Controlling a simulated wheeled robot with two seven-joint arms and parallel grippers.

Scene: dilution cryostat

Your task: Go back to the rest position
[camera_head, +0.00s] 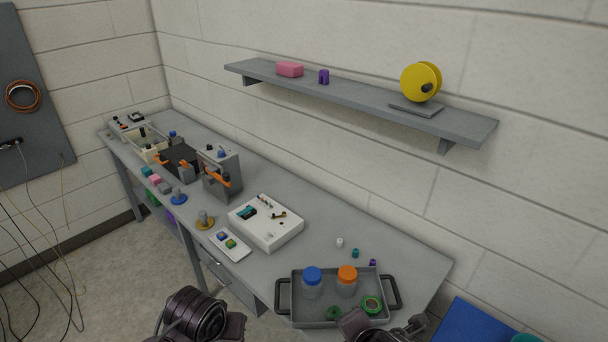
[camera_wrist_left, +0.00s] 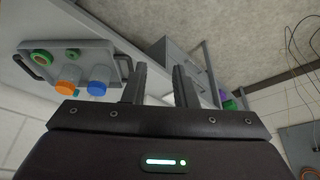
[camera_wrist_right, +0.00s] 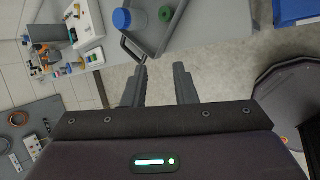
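My left gripper (camera_wrist_left: 158,80) is open in the left wrist view, its two dark fingers apart with nothing between them. My right gripper (camera_wrist_right: 160,78) is open and empty in the right wrist view. In the head view, dark parts of my two arms show at the bottom edge, in front of the bench; the fingers cannot be made out there. The grey tray (camera_head: 318,323) on the near end of the bench holds a blue-capped jar (camera_head: 312,281), an orange-capped jar (camera_head: 347,280) and green rings (camera_head: 371,305). Both grippers appear clear of the tray.
The grey bench (camera_head: 300,250) runs along the wall, with a white box (camera_head: 265,222), a small white tray (camera_head: 230,244) and equipment farther back. A wall shelf (camera_head: 355,98) holds a yellow spool (camera_head: 420,82). A blue bin (camera_head: 470,322) stands at the right. Cables hang at the left.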

